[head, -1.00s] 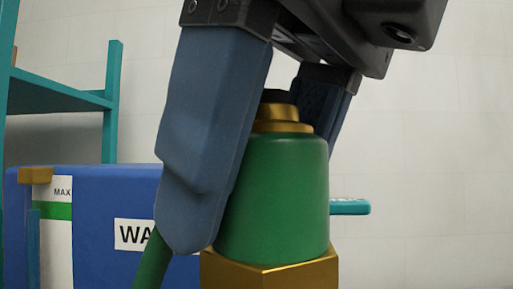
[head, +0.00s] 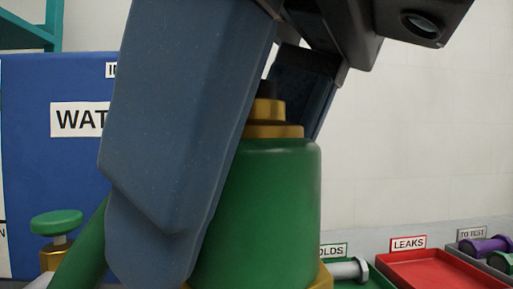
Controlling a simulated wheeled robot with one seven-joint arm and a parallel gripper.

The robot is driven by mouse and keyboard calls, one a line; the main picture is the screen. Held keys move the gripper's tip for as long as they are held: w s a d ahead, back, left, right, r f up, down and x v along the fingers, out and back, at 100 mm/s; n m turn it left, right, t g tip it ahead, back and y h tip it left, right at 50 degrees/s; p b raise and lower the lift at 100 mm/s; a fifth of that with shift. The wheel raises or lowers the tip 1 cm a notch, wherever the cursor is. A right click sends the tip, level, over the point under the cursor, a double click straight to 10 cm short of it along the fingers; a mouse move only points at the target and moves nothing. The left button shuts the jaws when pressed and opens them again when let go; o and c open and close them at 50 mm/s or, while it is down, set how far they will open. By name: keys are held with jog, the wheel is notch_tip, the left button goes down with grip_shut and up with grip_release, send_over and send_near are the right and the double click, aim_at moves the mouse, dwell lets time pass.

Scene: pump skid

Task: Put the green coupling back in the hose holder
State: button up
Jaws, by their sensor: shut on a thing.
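The green coupling (head: 258,210) has a green body with stepped brass rings at its top and a brass base partly cut off below. It fills the lower middle of the head view. My gripper (head: 240,170) is shut on it, with one blue finger in front at the left and the other behind at the upper right. A green hose (head: 88,250) runs down to the left behind the near finger. I cannot make out the hose holder in this view.
A blue tank (head: 50,170) with a water label stands at the left, with a green-capped brass fitting (head: 55,225) before it. At the lower right are a red tray (head: 425,270) labelled LEAKS, a green tray (head: 375,280) and a grey tray (head: 465,250) labelled TO TEST.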

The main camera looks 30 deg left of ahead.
notch_tip(320, 180, down, 13)
jog(key=d+b, duration=0.3)
jog(key=b, duration=0.7)
jog(key=shift+s+r+n, duration=0.15)
jog(key=shift+s+n, duration=0.05)
jog(key=shift+n, duration=0.1)
